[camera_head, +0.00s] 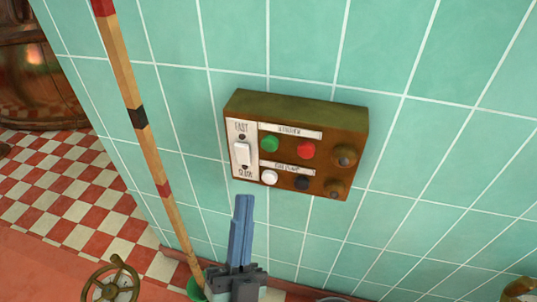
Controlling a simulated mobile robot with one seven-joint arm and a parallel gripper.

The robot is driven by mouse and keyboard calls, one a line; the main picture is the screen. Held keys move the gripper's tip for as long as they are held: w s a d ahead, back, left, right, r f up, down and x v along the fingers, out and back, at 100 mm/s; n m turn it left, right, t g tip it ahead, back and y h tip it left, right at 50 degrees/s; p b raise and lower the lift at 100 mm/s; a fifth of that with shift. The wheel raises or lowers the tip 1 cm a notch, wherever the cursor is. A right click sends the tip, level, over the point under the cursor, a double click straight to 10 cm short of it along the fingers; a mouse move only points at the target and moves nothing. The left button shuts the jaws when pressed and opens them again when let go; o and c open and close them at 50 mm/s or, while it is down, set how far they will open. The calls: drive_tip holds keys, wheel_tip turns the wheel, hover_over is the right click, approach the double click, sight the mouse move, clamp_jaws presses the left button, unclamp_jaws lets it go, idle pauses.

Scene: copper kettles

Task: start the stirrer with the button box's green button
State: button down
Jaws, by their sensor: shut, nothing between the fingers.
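The button box (296,146), brass-brown, is mounted on the green tiled wall. Its green button (269,144) is in the upper row, under a label strip, with a red button (306,149) to its right. A white button (269,177) and a black button (302,183) are in the lower row. A white FAST/SLOW rocker switch (242,153) is on the left. My gripper (243,199) is shut and empty, its blue-grey fingers pointing up just below the box's lower left. It looks apart from the buttons. The stirrer cannot be made out.
A banded wooden pole (143,125) leans left of the box, its foot by a green container (195,289). A brass handwheel (111,284) is at lower left. A copper kettle (38,75) stands at upper left on the checkered floor. The wall right of the box is clear.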

sight(270, 144)
drive_tip(key=shift+w, duration=0.1)
drive_tip(key=w+d+b, duration=0.2)
drive_tip(key=w+b, duration=0.1)
drive_tip(key=w, duration=0.5)
drive_tip(key=shift+w+d, duration=0.15)
drive_tip(key=shift+d, duration=0.25)
drive_tip(key=shift+r, duration=0.1)
drive_tip(key=shift+w, duration=0.15)
idle(1.8)
drive_tip(key=shift+w+d+b, duration=0.1)
drive_tip(key=shift+w+b, duration=0.15)
drive_tip(key=shift+b, duration=0.15)
drive_tip(key=shift+w+d+b, duration=0.15)
drive_tip(key=shift+w+b, duration=0.2)
drive_tip(key=shift+w, duration=0.05)
idle(0.5)
idle(0.4)
drive_tip(key=shift+s+a+p, duration=0.3)
drive_tip(key=shift+s, duration=0.55)
